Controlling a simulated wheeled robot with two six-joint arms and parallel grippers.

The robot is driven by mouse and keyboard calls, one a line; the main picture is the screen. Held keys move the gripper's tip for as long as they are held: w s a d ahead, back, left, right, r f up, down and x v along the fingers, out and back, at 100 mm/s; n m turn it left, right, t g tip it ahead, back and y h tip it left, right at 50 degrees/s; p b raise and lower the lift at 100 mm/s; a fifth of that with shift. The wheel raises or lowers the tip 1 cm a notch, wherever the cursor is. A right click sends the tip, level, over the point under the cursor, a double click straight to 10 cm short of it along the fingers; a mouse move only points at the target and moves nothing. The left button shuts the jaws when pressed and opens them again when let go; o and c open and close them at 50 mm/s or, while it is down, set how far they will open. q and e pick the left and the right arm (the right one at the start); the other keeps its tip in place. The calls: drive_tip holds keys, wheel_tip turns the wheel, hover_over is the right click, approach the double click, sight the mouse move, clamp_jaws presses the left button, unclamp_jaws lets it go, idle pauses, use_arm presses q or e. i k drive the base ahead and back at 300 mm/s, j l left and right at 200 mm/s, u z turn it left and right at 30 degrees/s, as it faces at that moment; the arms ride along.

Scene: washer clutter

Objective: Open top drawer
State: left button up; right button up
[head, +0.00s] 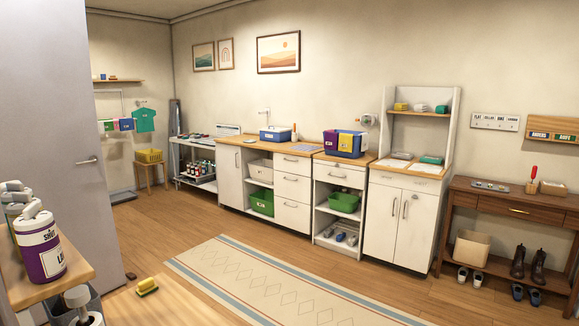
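A white counter unit across the room has a stack of three drawers, and its top drawer (293,163) sits flush and closed under the wooden worktop. To its right, a narrower white unit has a single top drawer (339,176), also closed, above open shelves. The frame does not show which of these is the task's top drawer. Neither of my grippers is in view.
A patterned rug (285,285) covers the open wood floor before the units. A grey door (60,130) stands at the left. A small wooden surface (150,308) with a sponge (147,286) and a shelf with a purple-labelled bottle (42,250) are close at lower left.

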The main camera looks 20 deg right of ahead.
sight(302, 165)
drive_tip(key=i+l+z, duration=0.45)
drive_tip(key=z, duration=0.15)
drive_tip(key=i+l+z, duration=0.35)
drive_tip(key=i+z, duration=0.75)
drive_tip(key=i, duration=0.25)
drive_tip(key=i+j+u, duration=0.15)
drive_tip(key=i+u, duration=0.3)
drive_tip(key=i, duration=0.15)
drive_tip(key=i+u, duration=0.4)
drive_tip(key=i, duration=0.2)
drive_tip(key=i+l+u, duration=0.3)
drive_tip(key=i+u, duration=0.15)
drive_tip(key=i, duration=0.15)
drive_tip(key=i+j, duration=0.1)
drive_tip(key=i, duration=0.4)
drive_tip(key=i+j, duration=0.15)
drive_tip(key=i, duration=0.35)
drive_tip(key=i+j+z, duration=0.1)
drive_tip(key=i, duration=0.4)
drive_tip(key=i+j, duration=0.15)
drive_tip(key=i, duration=0.35)
